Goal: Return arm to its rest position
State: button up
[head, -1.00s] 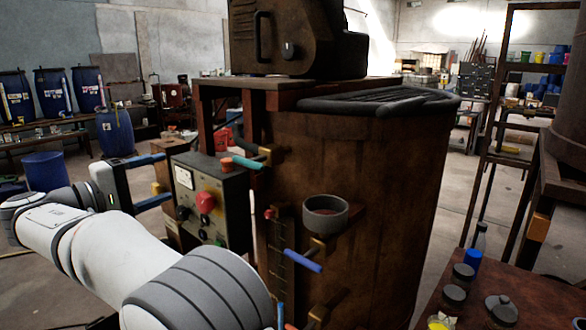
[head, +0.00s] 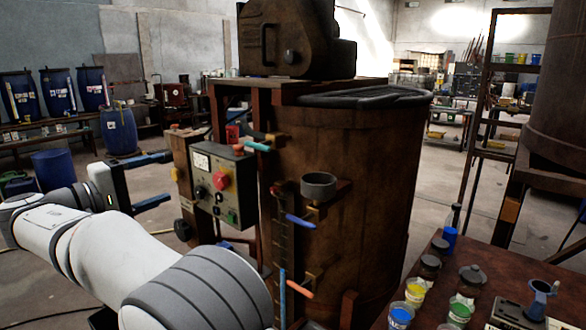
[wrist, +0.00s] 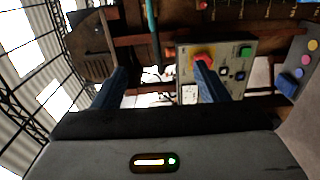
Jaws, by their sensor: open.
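My arm reaches out to the left in the head view, with white and grey links. My gripper (head: 171,177) is at its far end, its two blue fingers apart with nothing between them. The fingers point right, towards the control box (head: 234,205) with a red button, apparently apart from it. In the wrist view the two blue fingers (wrist: 162,78) are spread, and the control box shows beyond them, partly behind one finger.
A large brown vat (head: 365,190) stands in the middle, with a small grey cup (head: 318,186) and coloured handles on its side. A table (head: 395,262) with jars and paint pots is at lower right. Blue barrels (head: 119,131) stand at left. Open floor lies between.

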jog(key=w+d+f+g+y, duration=0.1)
jog(key=w+d+f+g, duration=0.1)
jog(key=d, duration=0.5)
jog(key=w+d+f+g, duration=0.1)
jog(key=w+d+g, duration=0.1)
jog(key=d, duration=0.6)
jog(key=s+d+f+m+g+y, duration=0.1)
jog(key=s+d+f+g+y, duration=0.2)
jog(key=d, duration=0.6)
jog(key=s+d+f+m+g, duration=0.15)
jog(key=d+f, duration=0.25)
jog(key=d, duration=0.5)
jog(key=s+d+f+m+g+y, duration=0.1)
jog(key=s+d+f+m+y, duration=0.1)
jog(key=s, duration=0.5)
jog(key=s+d+f+m+y, duration=0.3)
jog(key=s+d+f, duration=0.1)
jog(key=s+f, duration=0.2)
jog(key=s+d+f+m+g+y+p, duration=0.1)
jog(key=s+d+f+m+y, duration=0.1)
jog(key=s+f, duration=0.3)
jog(key=s+d, duration=0.1)
jog(key=s, duration=0.1)
jog(key=shift+s+g+y, duration=0.3)
jog(key=shift+g, duration=0.05)
jog(key=shift+c, duration=0.2)
